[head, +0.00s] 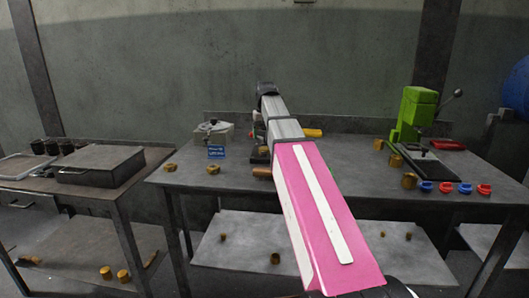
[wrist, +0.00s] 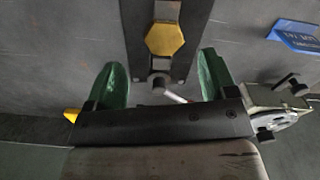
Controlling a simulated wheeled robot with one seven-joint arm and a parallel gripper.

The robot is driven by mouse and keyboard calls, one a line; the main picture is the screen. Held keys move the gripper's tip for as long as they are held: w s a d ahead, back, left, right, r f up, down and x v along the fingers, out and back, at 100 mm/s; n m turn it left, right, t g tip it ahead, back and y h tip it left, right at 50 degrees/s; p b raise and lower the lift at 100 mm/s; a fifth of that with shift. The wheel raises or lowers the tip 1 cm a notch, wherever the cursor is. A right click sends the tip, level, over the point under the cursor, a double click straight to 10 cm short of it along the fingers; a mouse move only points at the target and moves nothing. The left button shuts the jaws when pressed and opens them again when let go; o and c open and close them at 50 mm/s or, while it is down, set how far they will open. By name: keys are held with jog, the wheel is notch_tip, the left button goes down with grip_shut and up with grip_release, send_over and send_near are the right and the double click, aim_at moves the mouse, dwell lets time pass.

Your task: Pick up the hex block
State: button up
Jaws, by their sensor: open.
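In the wrist view, a gold hex block (wrist: 164,39) sits between the dark rails of a fixture (wrist: 197,22). My gripper (wrist: 162,62) is open, with a green finger on each side of the block's line. The block shows beyond the fingertips, and neither finger touches it. In the head view, my arm hides most of my gripper and part of the fixture. Brownish pieces (head: 262,172) show beside the arm there, but I cannot tell which is this block.
A blue sign (wrist: 296,36) and a metal clamp device (wrist: 284,103) are at the right in the wrist view. On the bench (head: 345,172) stand a green press (head: 414,112), several brass pieces (head: 213,169) and red and blue rings (head: 465,188). A yellow object (head: 313,133) lies behind my arm.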

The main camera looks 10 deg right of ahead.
aim_at(264, 148)
jog(key=shift+w+a+f, duration=0.1)
jog(key=shift+f, duration=1.45)
jog(key=shift+w+a+f, duration=0.1)
jog(key=shift+f, duration=1.4)
jog(key=c, duration=1.1)
